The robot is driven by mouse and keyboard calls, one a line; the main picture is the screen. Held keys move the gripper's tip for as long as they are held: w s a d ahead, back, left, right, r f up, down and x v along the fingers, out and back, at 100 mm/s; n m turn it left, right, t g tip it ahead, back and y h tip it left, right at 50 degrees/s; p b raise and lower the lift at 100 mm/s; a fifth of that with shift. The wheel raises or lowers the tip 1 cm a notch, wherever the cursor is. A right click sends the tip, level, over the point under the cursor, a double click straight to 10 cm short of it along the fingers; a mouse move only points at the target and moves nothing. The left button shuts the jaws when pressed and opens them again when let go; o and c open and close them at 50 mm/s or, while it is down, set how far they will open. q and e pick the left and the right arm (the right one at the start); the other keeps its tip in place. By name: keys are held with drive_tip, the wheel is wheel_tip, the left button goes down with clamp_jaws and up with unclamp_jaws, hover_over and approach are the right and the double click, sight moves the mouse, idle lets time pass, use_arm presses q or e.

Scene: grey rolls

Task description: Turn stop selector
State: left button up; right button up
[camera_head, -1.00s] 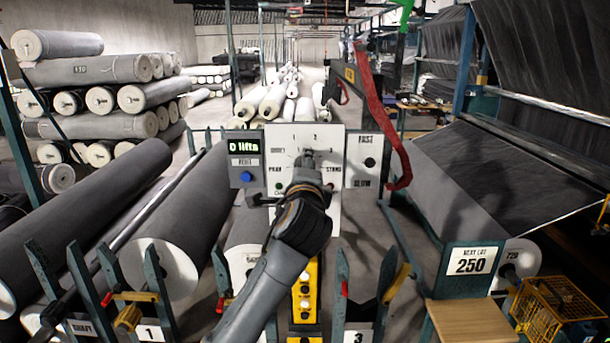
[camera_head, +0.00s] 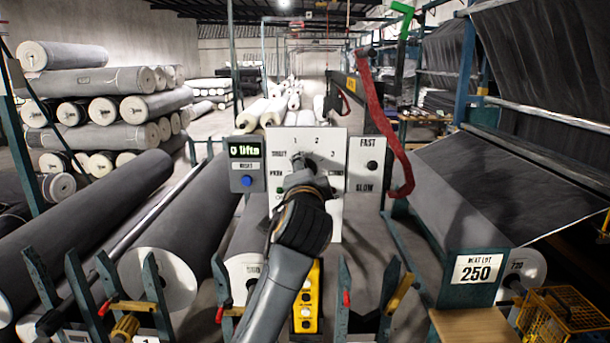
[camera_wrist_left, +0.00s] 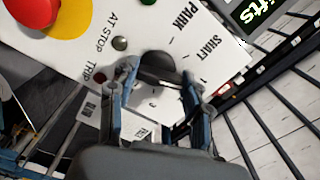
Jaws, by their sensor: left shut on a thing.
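The stop selector (camera_wrist_left: 157,68) is a dark round knob on a white panel (camera_head: 329,143) with position labels around it, among them PARK, SHAFT and numbers. In the head view my left gripper (camera_head: 301,163) reaches the panel from below and covers most of the knob. In the left wrist view its two blue-grey fingers (camera_wrist_left: 157,98) stand on either side of the knob, shut on it. My right gripper is not in view.
Left of the panel is a grey box with a green "0 lifts" display (camera_head: 245,150) and a blue button (camera_head: 248,181). Right is a FAST/SLOW switch (camera_head: 371,166). A red button (camera_wrist_left: 32,14) is on the panel. Grey rolls (camera_head: 85,215) lie at left.

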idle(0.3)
use_arm(q)
drive_tip(key=o, duration=1.2)
drive_tip(key=shift+c, duration=0.2)
drive_tip(key=shift+s, duration=0.1)
drive_tip(key=s, duration=0.7)
drive_tip(key=shift+s, duration=0.15)
drive_tip(key=shift+f, duration=0.1)
